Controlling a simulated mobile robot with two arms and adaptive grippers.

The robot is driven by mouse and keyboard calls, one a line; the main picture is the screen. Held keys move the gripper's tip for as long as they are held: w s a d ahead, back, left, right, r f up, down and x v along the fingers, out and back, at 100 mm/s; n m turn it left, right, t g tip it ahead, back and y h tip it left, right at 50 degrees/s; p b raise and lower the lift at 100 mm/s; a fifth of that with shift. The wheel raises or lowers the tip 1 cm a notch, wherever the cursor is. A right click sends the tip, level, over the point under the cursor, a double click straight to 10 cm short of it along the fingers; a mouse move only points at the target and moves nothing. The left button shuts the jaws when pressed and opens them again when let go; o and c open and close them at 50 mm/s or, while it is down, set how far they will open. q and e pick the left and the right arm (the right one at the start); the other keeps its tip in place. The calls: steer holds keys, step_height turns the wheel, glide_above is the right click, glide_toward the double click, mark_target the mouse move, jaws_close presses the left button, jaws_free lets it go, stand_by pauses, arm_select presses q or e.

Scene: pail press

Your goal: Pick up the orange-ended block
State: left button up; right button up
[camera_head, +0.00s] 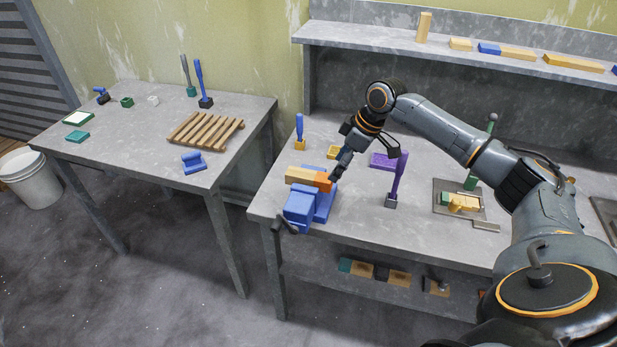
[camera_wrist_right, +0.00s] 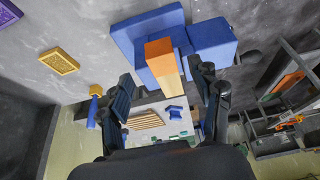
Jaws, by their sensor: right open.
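The orange-ended block (camera_head: 301,175) is a light wooden bar with an orange right end, lying on or in a blue vise (camera_head: 299,208) near the front left of the right workbench. Whether the vise jaws clamp it I cannot tell. My right gripper (camera_head: 333,175) is at the orange end, pointing down. In the right wrist view the block (camera_wrist_right: 159,50) shows between the two open fingers of the right gripper (camera_wrist_right: 162,75), with space on both sides. The blue vise (camera_wrist_right: 211,42) is behind it. My left gripper is not in view.
A purple-handled tool (camera_head: 399,178) stands right of the vise, and a purple tray (camera_head: 381,161) lies behind it. A blue-handled tool (camera_head: 299,128) and a yellow tray (camera_head: 334,152) are at the back left. A left table (camera_head: 120,155) holds a wooden rack (camera_head: 205,131).

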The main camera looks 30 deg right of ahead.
mark_target(309, 179)
steer(key=p+x, duration=0.2)
steer(key=x, duration=0.2)
steer(key=shift+a+f, duration=0.15)
steer(key=shift+w+f, duration=0.1)
steer(key=shift+f, duration=0.1)
steer(key=c, duration=1.3)
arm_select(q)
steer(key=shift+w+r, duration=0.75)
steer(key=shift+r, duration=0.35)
